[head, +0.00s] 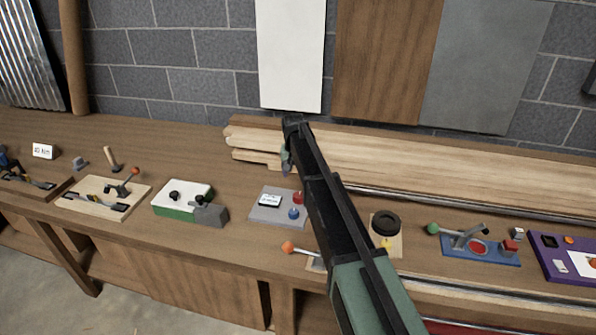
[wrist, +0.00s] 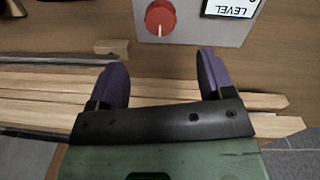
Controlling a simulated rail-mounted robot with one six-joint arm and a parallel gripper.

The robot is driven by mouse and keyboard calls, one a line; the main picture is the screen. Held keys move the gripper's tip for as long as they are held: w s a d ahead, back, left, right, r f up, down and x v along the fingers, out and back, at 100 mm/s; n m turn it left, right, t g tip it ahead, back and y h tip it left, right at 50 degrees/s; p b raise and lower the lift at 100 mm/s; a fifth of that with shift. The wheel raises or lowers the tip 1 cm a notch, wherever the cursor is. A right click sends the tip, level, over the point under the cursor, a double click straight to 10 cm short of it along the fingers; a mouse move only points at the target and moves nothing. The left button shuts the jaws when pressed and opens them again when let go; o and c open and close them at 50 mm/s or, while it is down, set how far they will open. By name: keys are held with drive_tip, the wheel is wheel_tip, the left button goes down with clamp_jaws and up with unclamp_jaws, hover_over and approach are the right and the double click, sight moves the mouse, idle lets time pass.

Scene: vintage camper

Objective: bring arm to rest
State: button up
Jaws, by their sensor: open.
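My arm reaches up from the lower right of the head view across the workbench (head: 225,150), its far end near the stacked timber. My gripper (wrist: 161,62) shows in the wrist view with two dark purple fingers spread apart and nothing between them. In the head view the gripper is mostly hidden by the arm. The grey panel (head: 262,212) with a red knob, a blue knob and a small label lies just left of the arm. The wrist view shows a grey panel (wrist: 196,30) with a red knob and a "LEVEL" label beyond the fingers.
Timber planks (head: 420,165) lie along the back of the bench, by the block wall. A green-and-white box (head: 183,196) and a lever board (head: 100,203) stand left. A round black part (head: 386,224) and a blue lever panel (head: 480,250) stand right of the arm.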

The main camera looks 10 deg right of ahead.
drive_tip(key=s+f+n+b, duration=0.1)
drive_tip(key=s+n, duration=0.1)
drive_tip(key=s, duration=3.5)
drive_tip(key=shift+d+f+n+y+b, duration=0.2)
drive_tip(key=shift+d+n+y+b, duration=0.15)
drive_tip(key=shift+d+y, duration=0.1)
